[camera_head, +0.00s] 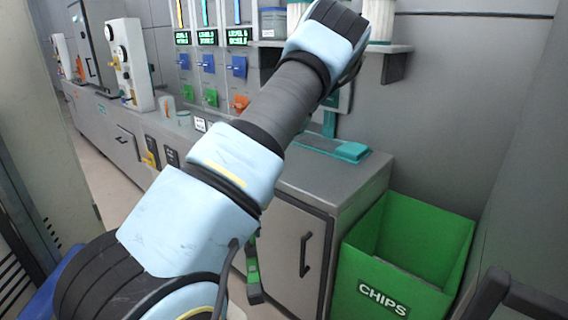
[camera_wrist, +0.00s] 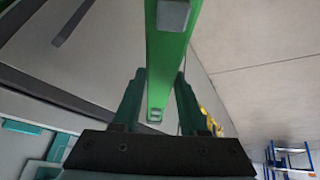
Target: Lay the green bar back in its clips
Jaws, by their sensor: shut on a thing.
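The green bar (camera_wrist: 168,65) runs up the middle of the wrist view, with a grey square block near the top and a small grey piece near its lower end. My gripper (camera_wrist: 158,98) has its two dark green fingers on either side of the bar's lower end, shut on it. In the head view, a narrow green piece (camera_head: 252,265) with a dark end shows beside my arm, in front of the grey cabinet; it appears to be part of the bar. My gripper is hidden behind my arm there. I cannot make out the clips in either view.
A green bin marked CHIPS (camera_head: 405,262) stands right of the grey cabinet (camera_head: 290,250). A teal-edged tray (camera_head: 335,146) lies on the counter. Several dispensers with blue, green and orange taps (camera_head: 238,66) line the wall. Open floor and a blue rack (camera_wrist: 288,155) show in the wrist view.

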